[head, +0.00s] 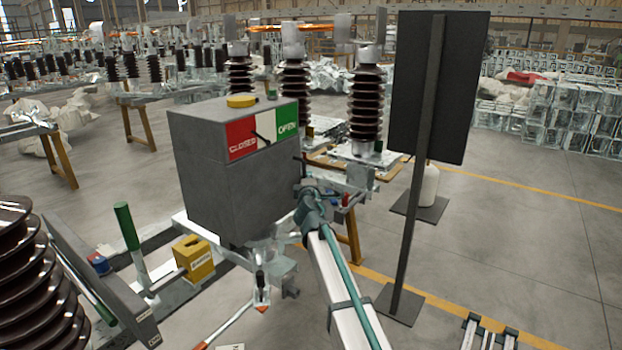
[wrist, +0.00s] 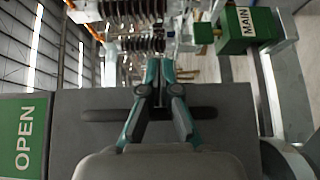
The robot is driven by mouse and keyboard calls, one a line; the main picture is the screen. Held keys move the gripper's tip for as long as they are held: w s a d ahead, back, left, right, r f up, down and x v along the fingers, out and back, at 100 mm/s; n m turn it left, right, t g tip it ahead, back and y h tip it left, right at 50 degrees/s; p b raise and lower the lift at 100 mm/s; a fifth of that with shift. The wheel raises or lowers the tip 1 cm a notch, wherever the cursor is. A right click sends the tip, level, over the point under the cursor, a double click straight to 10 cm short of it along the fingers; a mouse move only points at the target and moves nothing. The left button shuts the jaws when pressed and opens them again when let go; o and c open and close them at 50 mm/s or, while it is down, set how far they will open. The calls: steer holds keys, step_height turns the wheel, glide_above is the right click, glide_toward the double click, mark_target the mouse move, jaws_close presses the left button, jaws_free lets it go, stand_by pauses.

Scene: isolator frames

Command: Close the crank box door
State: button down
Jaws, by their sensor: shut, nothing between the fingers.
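The crank box (head: 215,185) is a grey box with a sloped top strip marked red CLOSED, white and green OPEN. I cannot tell which part is its door or how far it stands open. In the wrist view a grey face (wrist: 68,130) with the green OPEN label fills the lower part, and a dark bar (wrist: 100,115) lies across it behind my fingers. My gripper (wrist: 160,65) is shut and empty, its teal fingertips together. In the head view my arm reaches up to the box's right side, where the fingertips are hard to make out.
A dark panel on a post (head: 425,150) stands right of my arm. Brown ribbed insulators (head: 365,105) stand behind the box. A yellow block (head: 193,258) and a green-handled lever (head: 127,228) are at left. A green MAIN block (wrist: 240,30) is at the wrist view's upper right.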

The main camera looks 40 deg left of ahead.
steer(key=shift+s+a+r, duration=0.2)
steer(key=shift+a+r, duration=0.3)
steer(key=shift+a, duration=0.35)
steer(key=d+p, duration=0.3)
steer(key=d, duration=1.2)
steer(key=s+d+f+m+g+h, duration=0.3)
steer(key=d+f+m, duration=0.2)
steer(key=d+f, duration=0.6)
steer(key=s+d+f+m+g+h, duration=0.3)
steer(key=d+f, duration=0.5)
steer(key=f, duration=0.6)
steer(key=s+d+f+m+g+h, duration=0.2)
steer(key=d+f+m+h, duration=0.3)
steer(key=d+f, duration=0.6)
steer(key=s+d+f+m+g+h, duration=0.1)
steer(key=s+d+f+m+g, duration=0.6)
steer(key=s+d+f, duration=1.3)
steer(key=s+d+f+m+g, duration=0.1)
steer(key=s+d+f+g, duration=0.1)
steer(key=s, duration=0.6)
steer(key=s+d+f+m+g+y, duration=0.1)
steer(key=s+d+f+m+g, duration=0.1)
steer(key=s+d, duration=0.3)
steer(key=s+d+f+m+g, duration=0.1)
steer(key=s+d, duration=0.3)
steer(key=s, duration=0.9)
steer(key=shift+s+f+m+g, duration=0.25)
steer(key=shift+f+m+g, duration=0.15)
steer(key=shift+m+g, duration=0.25)
